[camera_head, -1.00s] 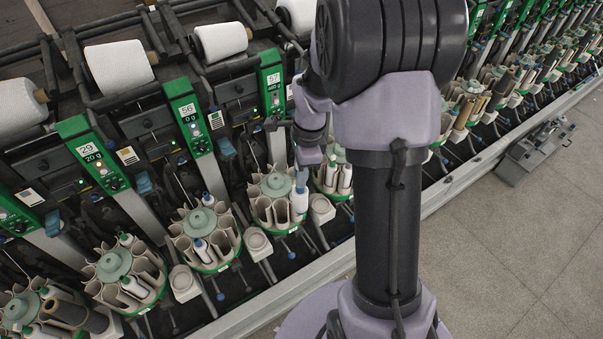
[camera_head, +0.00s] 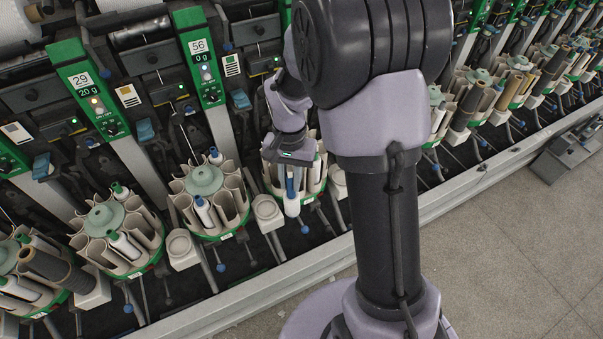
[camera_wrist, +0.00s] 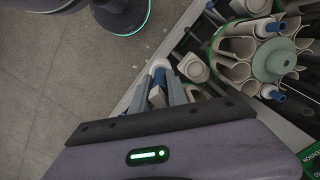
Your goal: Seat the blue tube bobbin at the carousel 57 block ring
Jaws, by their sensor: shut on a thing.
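The blue tube bobbin (camera_head: 292,205), white with a blue top, hangs roughly upright in my gripper (camera_head: 290,166). In the wrist view, my gripper (camera_wrist: 163,97) is shut on the bobbin (camera_wrist: 160,68), partly hidden between its fingers. In the head view it overlaps the front of the carousel (camera_head: 313,178) right of 56, which I take as 57; contact cannot be told. My arm hides part of that carousel, and its number is not visible. Ringed beige blocks stand on its left (camera_head: 268,210) and right (camera_head: 338,183); I cannot tell which is 57's. The left one also shows in the wrist view (camera_wrist: 194,68).
The carousel under panel 56 (camera_head: 205,180) holds blue-tipped bobbins; it also shows in the wrist view (camera_wrist: 275,60). Carousel 29 (camera_head: 104,218) holds green-tipped ones. Thin levers stick out between the blocks. A grey rail (camera_head: 290,272) edges the machine; the floor beyond is open.

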